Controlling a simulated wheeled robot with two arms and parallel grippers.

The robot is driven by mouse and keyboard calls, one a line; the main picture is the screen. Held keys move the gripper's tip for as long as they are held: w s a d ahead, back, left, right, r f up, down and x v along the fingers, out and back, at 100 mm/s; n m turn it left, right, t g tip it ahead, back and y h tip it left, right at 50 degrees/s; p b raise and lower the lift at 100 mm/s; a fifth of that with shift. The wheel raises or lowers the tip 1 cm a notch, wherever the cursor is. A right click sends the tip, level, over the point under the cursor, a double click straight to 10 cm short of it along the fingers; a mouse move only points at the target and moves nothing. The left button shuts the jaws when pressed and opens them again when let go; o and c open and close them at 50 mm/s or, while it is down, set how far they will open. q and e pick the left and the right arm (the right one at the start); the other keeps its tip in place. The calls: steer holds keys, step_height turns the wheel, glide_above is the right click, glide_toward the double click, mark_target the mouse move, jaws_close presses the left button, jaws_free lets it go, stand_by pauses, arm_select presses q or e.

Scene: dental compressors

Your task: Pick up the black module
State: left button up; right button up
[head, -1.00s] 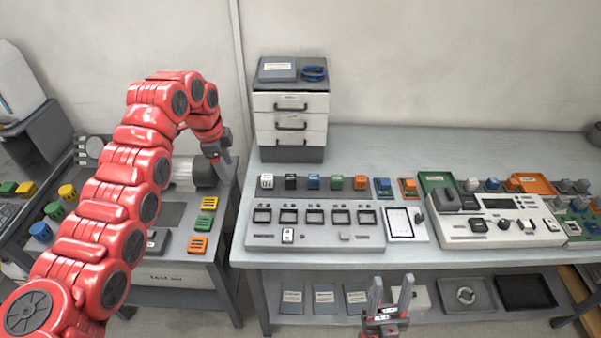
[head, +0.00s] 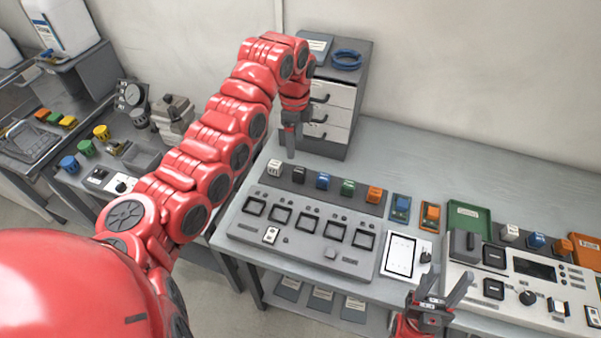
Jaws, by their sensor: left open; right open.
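The black module (head: 299,174) sits in a row of coloured modules on a dark strip behind the grey panel. A white module (head: 274,167) is to its left and a blue one (head: 323,181) to its right. My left gripper (head: 291,154) points down just behind and above the row, close to the black module and apart from it as far as I can see. It is open, though its fingers overlap from this angle. My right gripper (head: 442,289) is open and empty at the bench's front edge, its fingers pointing up.
The grey panel (head: 271,234) with several square sockets lies in front of the row. Green (head: 348,188) and orange (head: 374,195) modules continue the row. A drawer unit (head: 338,95) stands close behind my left gripper. The back right bench surface is clear.

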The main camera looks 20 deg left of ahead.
arm_select(q)
steer(key=p, duration=0.2)
glide_above(298, 169)
steer(key=f, duration=0.4)
steer(key=s+f, duration=0.1)
steer(key=f, duration=0.1)
steer(key=shift+d+f, duration=0.2)
steer(key=shift+f, duration=0.2)
steer(key=shift+a+f+p, duration=0.1)
steer(key=shift+f+p, duration=0.3)
steer(key=shift+f, duration=0.1)
steer(key=shift+w+f+p, duration=0.1)
steer(key=shift+f+p, duration=0.25)
steer(key=f, duration=0.1)
steer(key=f+p, duration=0.1)
steer(key=f, duration=0.1)
steer(key=shift+w+f, duration=0.25)
steer(key=shift+w, duration=0.05)
steer(key=shift+a+f, duration=0.1)
steer(key=shift+f, duration=0.4)
jaws_close()
